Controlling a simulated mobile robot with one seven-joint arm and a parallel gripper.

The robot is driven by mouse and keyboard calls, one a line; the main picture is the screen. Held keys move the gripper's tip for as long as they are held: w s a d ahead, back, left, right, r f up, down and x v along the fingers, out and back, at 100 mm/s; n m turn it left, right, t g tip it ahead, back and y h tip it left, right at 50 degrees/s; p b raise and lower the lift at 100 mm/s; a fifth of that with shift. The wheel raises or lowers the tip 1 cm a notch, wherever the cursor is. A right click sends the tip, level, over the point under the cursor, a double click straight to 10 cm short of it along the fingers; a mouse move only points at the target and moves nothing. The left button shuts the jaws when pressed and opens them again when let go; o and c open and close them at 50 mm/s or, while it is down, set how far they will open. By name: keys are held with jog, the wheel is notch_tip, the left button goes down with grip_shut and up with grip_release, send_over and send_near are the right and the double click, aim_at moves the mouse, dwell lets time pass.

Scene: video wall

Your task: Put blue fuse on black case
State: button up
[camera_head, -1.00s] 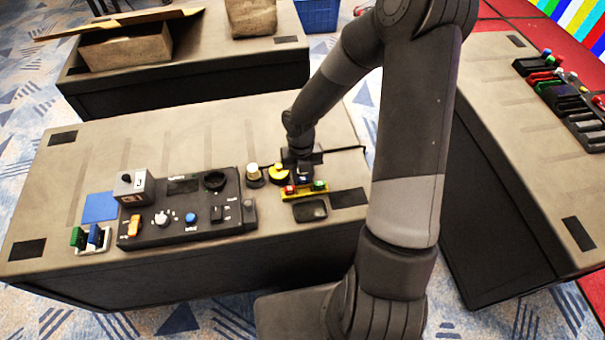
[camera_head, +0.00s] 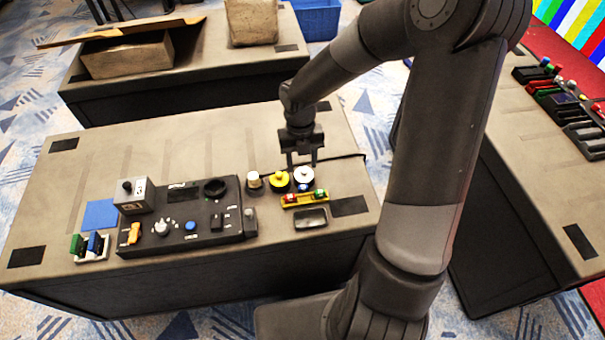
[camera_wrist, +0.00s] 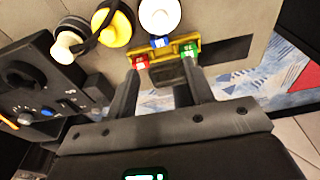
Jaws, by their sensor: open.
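The blue fuse (camera_head: 304,187) is at the middle of the yellow holder (camera_head: 304,201), between a red fuse (camera_head: 291,197) and a green fuse (camera_head: 319,193). The blue fuse also shows in the wrist view (camera_wrist: 160,41), slightly behind the other two. A small flat black case (camera_head: 310,218) lies just in front of the holder; in the wrist view it shows partly between my fingers (camera_wrist: 168,73). My gripper (camera_head: 303,163) is open and empty, raised above and behind the holder, its fingers pointing down.
Left of the holder stand a yellow knob (camera_head: 279,181), a white knob (camera_head: 254,180) and a black control panel (camera_head: 185,225). A white round piece (camera_head: 303,175) is directly behind the holder. A black cable runs behind them. The table's back left is clear.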

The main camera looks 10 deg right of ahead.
jog(key=s+d+r+m+t+h, duration=0.15)
jog(key=s+r+m, duration=0.25)
jog(key=r+m, duration=0.55)
jog(key=s+d+r+m+t+h, duration=0.15)
jog(key=s+r+m, duration=0.25)
jog(key=r+m, duration=0.55)
jog(key=s+r+m+t+y, duration=0.1)
jog(key=s+r+m+t, duration=0.1)
jog(key=s+m, duration=0.3)
jog(key=s+d+r+m+t+y, duration=0.1)
jog(key=s+r+m, duration=0.4)
jog(key=m, duration=0.7)
jog(key=shift+s+d+r+t+y, duration=0.2)
jog(key=shift+d+t+y, duration=0.1)
jog(key=shift+t+y, duration=0.3)
